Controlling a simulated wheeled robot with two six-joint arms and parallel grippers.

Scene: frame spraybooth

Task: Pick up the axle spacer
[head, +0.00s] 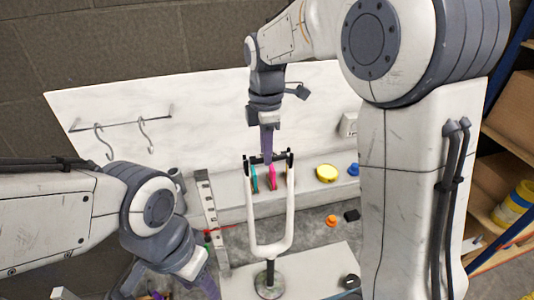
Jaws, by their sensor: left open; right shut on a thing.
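A white fork (252,208) stands upright on a round-based stand (269,284), its two legs pointing up. A small dark bar, which looks like the axle spacer (281,156), lies across the tips of the legs. My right gripper (267,158) points straight down from above, its purple fingers shut on this bar between the legs; the fingers hide part of it. My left gripper (208,290) is open at the bottom edge, left of the stand and well away from the spacer; its fingertips are partly cut off.
Behind the fork, a ledge holds a teal item, a pink item (272,176), a yellow round tin (327,173) and a blue item (353,169). A slotted metal strip (208,205) leans at left. Hooks (146,135) hang on the white back panel. Shelves stand at far right.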

